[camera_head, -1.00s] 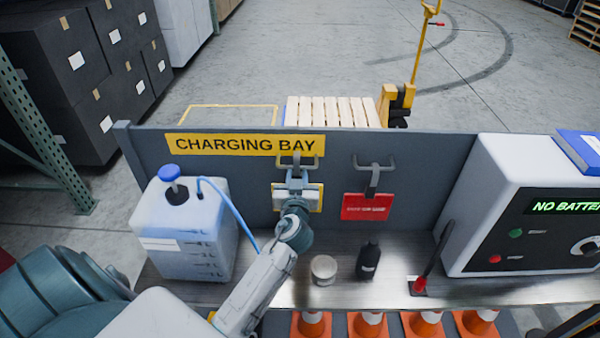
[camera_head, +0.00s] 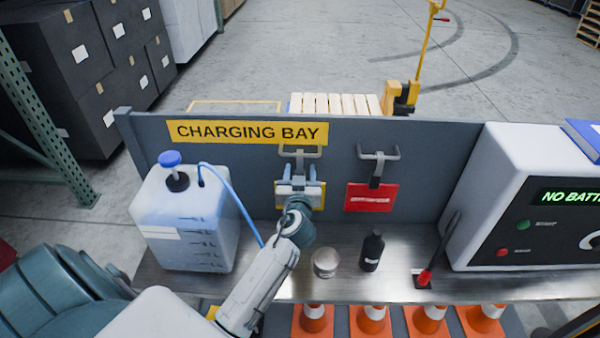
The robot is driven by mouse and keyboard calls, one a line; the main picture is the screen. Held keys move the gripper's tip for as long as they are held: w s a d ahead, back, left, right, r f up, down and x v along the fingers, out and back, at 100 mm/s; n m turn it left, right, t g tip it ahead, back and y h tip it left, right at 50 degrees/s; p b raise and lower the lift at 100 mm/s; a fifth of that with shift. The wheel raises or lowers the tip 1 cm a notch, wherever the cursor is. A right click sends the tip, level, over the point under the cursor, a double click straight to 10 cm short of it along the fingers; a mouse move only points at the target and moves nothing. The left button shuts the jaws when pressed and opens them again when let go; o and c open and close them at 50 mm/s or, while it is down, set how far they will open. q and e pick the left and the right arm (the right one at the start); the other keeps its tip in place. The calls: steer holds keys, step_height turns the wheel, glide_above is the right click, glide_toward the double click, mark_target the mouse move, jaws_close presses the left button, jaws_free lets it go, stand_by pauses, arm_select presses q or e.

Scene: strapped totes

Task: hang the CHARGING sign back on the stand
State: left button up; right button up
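The CHARGING sign (camera_head: 319,197), a small panel with yellow edges, is at the left hook (camera_head: 300,152) on the grey back panel. My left gripper (camera_head: 299,176) is right in front of it, its two fingers apart on either side of the sign's upper part. The gripper and wrist hide most of the sign's face, so its lettering cannot be read. The strap seems to reach up to the hook, but its seating is hard to see. My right gripper is out of view.
A red sign (camera_head: 370,198) hangs on the right hook (camera_head: 378,153). On the bench stand a blue-capped jug (camera_head: 185,225) with a blue hose, a small cup (camera_head: 325,263), a black bottle (camera_head: 371,252) and a charger box (camera_head: 520,225). Orange cones (camera_head: 371,322) are below.

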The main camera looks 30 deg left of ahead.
arm_select(q)
steer(key=shift+s+d+f, duration=0.1)
steer(key=shift+s, duration=0.05)
steer(key=shift+b+v, duration=1.5)
steer(key=shift+v, duration=3.7)
steer(key=s+a+f+m+g+h, duration=0.1)
steer(key=s+f+m+g+h, duration=0.15)
steer(key=s+f+g, duration=0.6)
steer(key=s+d+f+m+g+h, duration=0.2)
steer(key=s+d+f+h, duration=0.1)
steer(key=s, duration=0.6)
steer(key=s+d+f+m+g+h, duration=0.1)
steer(key=s+d+f+m+h, duration=0.15)
steer(key=s, duration=0.55)
step_height(320, 180, down, 27)
steer(key=w+a+g, duration=0.1)
steer(key=a+g, duration=0.1)
steer(key=a, duration=0.1)
steer(key=s+f, duration=0.6)
steer(key=f, duration=0.4)
steer(key=s+f, duration=0.7)
steer(key=f, duration=0.3)
steer(key=shift+s+a, duration=0.3)
steer(key=shift+a, duration=0.15)
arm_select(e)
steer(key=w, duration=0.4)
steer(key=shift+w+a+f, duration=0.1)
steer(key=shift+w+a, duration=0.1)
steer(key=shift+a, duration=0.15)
